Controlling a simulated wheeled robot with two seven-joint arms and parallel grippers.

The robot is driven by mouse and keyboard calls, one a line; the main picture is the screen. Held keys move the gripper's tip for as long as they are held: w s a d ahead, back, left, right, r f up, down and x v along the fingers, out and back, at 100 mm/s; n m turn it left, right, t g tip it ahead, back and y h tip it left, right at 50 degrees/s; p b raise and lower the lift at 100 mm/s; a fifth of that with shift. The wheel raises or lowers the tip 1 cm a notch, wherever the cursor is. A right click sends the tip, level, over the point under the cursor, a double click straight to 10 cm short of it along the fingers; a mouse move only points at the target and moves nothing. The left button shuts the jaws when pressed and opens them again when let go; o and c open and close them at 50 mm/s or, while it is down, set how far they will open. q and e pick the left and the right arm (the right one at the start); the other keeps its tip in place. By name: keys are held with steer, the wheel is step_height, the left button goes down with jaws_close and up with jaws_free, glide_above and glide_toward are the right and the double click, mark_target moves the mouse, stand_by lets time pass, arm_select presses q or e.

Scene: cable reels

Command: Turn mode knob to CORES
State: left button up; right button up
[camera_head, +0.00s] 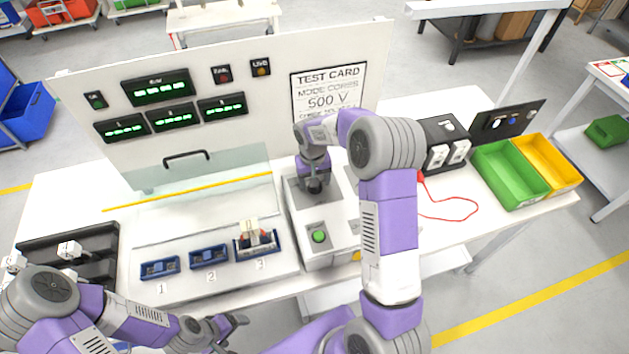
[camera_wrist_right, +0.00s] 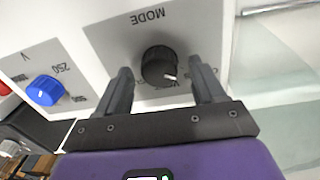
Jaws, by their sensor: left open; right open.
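The black mode knob (camera_wrist_right: 158,65) sits on a grey panel under an upside-down MODE label in the right wrist view. Its white pointer mark faces down and slightly right in that view. The position labels are mostly covered by my fingers, so I cannot read which one it marks. My right gripper (camera_wrist_right: 161,70) is open, with one finger on each side of the knob; I cannot tell whether they touch it. In the head view my right gripper (camera_head: 315,184) is over the tester box (camera_head: 322,248). My left gripper (camera_head: 232,333) is open and empty at the front edge.
A blue voltage knob (camera_wrist_right: 46,90) is beside the mode panel. A test card (camera_head: 328,92) reads MODE CORES, 500 V. A green button (camera_head: 319,236) is on the tester's front. Numbered blue holders (camera_head: 209,257) lie left. Green (camera_head: 511,174) and yellow (camera_head: 549,163) bins stand right.

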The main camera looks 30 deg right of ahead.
step_height(320, 180, up, 7)
steer(key=shift+a+r, duration=0.1)
steer(key=shift+a, duration=0.05)
stand_by(0.5)
